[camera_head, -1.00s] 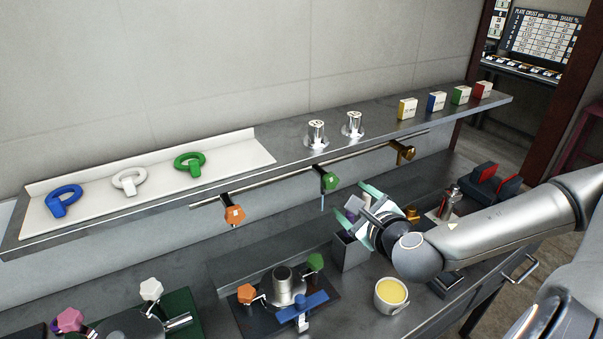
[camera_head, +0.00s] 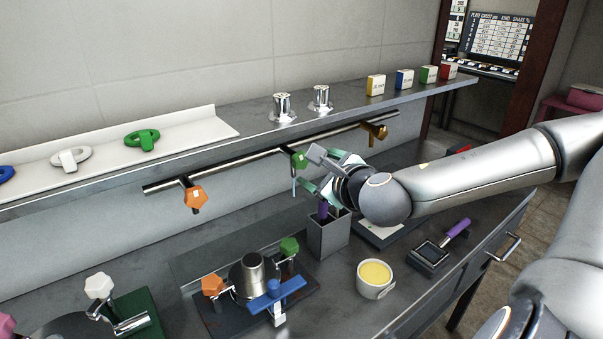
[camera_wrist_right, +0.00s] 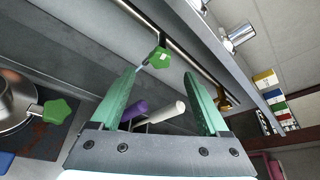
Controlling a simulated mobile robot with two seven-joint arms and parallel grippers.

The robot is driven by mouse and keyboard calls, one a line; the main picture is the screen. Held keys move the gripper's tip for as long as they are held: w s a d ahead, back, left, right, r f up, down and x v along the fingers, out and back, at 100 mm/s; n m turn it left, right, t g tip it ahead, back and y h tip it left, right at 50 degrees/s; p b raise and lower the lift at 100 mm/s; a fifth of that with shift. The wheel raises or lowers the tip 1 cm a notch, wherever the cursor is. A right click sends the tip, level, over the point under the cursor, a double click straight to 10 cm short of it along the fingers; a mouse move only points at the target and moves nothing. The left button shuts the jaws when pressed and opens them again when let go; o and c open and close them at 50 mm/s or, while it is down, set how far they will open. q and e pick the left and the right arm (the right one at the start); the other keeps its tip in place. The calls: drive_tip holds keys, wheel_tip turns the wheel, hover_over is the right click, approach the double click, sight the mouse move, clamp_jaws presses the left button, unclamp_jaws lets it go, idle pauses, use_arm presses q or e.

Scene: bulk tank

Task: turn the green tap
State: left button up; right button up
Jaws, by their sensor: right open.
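A green knob tap (camera_head: 299,158) hangs from the pipe under the wall shelf, between an orange tap and a brass-coloured one. In the right wrist view the green tap (camera_wrist_right: 160,57) lies just beyond the fingertips, roughly centred between them. My right gripper (camera_head: 313,171) is open and empty, close to the right of that tap; contact is not visible. Its teal fingers also show apart in the wrist view (camera_wrist_right: 160,74). A second green knob (camera_head: 289,246) sits on the small tank below, clear of the gripper. My left gripper is not in view.
A grey bin (camera_head: 327,238) with a purple-handled thing stands below my right gripper. An orange tap (camera_head: 195,196) and a brass tap (camera_head: 378,131) flank the green one. The shelf edge (camera_head: 250,148) runs above. A yellow-filled cup (camera_head: 374,278) stands on the counter.

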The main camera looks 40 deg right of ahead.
sight(301, 160)
drive_tip(key=b+x, duration=0.1)
drive_tip(key=x, duration=0.3)
drive_tip(key=shift+d+f, duration=0.15)
drive_tip(key=shift+f, duration=0.05)
drive_tip(key=shift+b+x, duration=0.4)
drive_tip(key=shift+x, duration=1.55)
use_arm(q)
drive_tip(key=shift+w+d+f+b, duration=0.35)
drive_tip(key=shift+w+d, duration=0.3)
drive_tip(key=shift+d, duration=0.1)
use_arm(e)
drive_tip(key=shift+w+d, duration=0.15)
drive_tip(key=shift+w, duration=0.4)
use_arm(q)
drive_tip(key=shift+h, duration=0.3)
use_arm(e)
clamp_jaws()
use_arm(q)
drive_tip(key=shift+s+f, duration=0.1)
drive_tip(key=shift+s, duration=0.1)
